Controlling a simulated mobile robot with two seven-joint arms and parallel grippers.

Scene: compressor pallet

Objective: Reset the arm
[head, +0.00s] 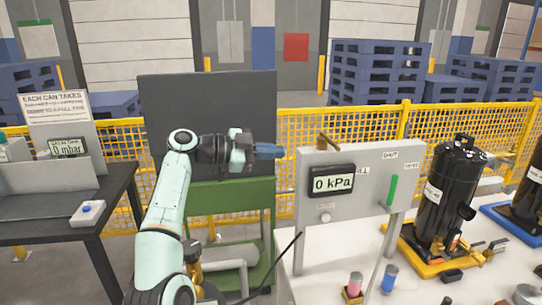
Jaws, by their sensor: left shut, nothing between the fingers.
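My left arm reaches up from the bottom left in the head view. My left gripper (268,151) points right, with its blue fingers shut and empty. It is just left of a grey gauge panel (345,214), above the green cart. I cannot tell whether it touches the panel's edge. The panel's display (331,184) reads 0 kPa, and a green handle (393,190) stands upright on its right side. My right gripper is not in view.
A black compressor (452,190) stands on a yellow tray at the right. Small pink and blue cylinders (389,279) are on the white table. A dark table (60,215) is at the left. A yellow mesh fence (430,130) runs behind.

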